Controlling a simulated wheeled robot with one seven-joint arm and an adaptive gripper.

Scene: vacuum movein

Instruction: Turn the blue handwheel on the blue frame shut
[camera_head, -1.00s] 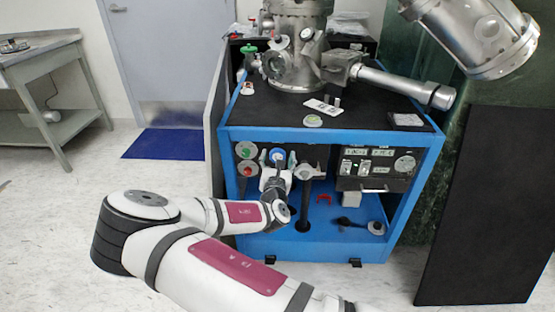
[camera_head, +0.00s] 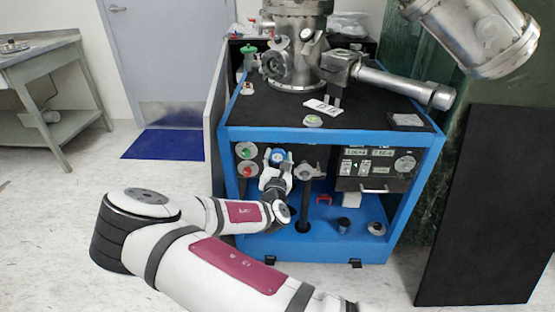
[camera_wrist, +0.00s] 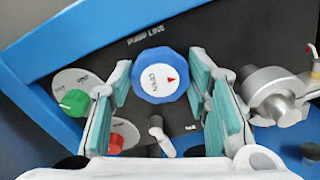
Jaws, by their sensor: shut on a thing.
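The blue handwheel (camera_wrist: 160,75) sits on the dark panel under the "PUMP LINE" label. Its white face carries the word "OPEN" and a red arrow mark, and the text is tilted in the wrist view. It also shows in the head view (camera_head: 278,155), on the left of the panel inside the blue frame (camera_head: 330,138).
A green knob (camera_wrist: 75,102) and a red knob (camera_wrist: 115,144) lie close to my left finger. A metal valve (camera_wrist: 270,95) stands close on the right. A small grey toggle (camera_wrist: 158,130) is below the wheel. Steel vacuum parts (camera_head: 295,50) stand on the bench top.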

